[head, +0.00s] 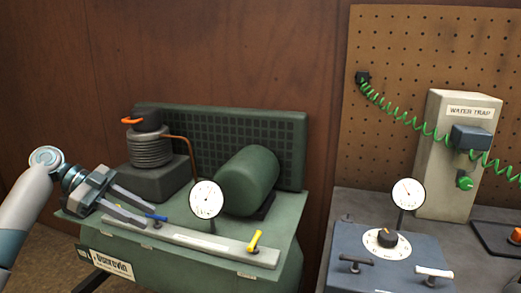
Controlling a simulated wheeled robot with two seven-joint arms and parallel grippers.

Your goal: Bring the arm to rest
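My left arm (22,212) comes in from the left edge, and its gripper (150,216) points right over the left end of the green compressor (190,263). The two grey fingers are apart, with a visible gap and nothing seen held between them. A blue lever (157,217) on the compressor's pale manifold bar (190,240) shows right by the fingertips; I cannot tell whether they touch it. A yellow lever (254,241) stands at the bar's right end. My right gripper is not in view.
The compressor carries a round gauge (206,198), a green motor (247,180) and a finned pump (150,150) with an orange lever (133,121).

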